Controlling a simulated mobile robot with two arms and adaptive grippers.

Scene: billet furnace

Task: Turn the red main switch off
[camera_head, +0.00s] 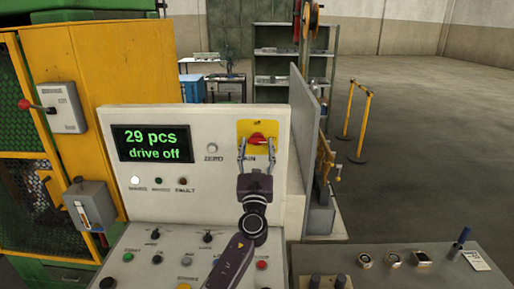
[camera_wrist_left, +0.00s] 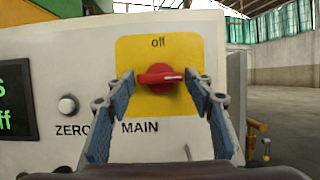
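The red main switch (camera_head: 257,140) is a rotary knob on a yellow plate (camera_head: 244,126) on the upright control panel. In the left wrist view the red knob (camera_wrist_left: 160,75) lies about level, with a pale mark near its right end. The word "off" stands above it and "MAIN" below. My left gripper (camera_head: 258,143) is open, with one finger on each side of the knob. In the left wrist view the gripper's fingertips (camera_wrist_left: 160,78) are close to the knob's two ends; I cannot tell whether they touch. My right gripper is not in view.
The display (camera_head: 152,143) reads "29 pcs, drive off". A white ZERO button (camera_head: 212,148) sits left of the switch. A desk with knobs and buttons (camera_head: 170,262) lies below. A grey upright plate (camera_head: 305,125) stands just right of the panel. A lever box (camera_head: 62,107) is at left.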

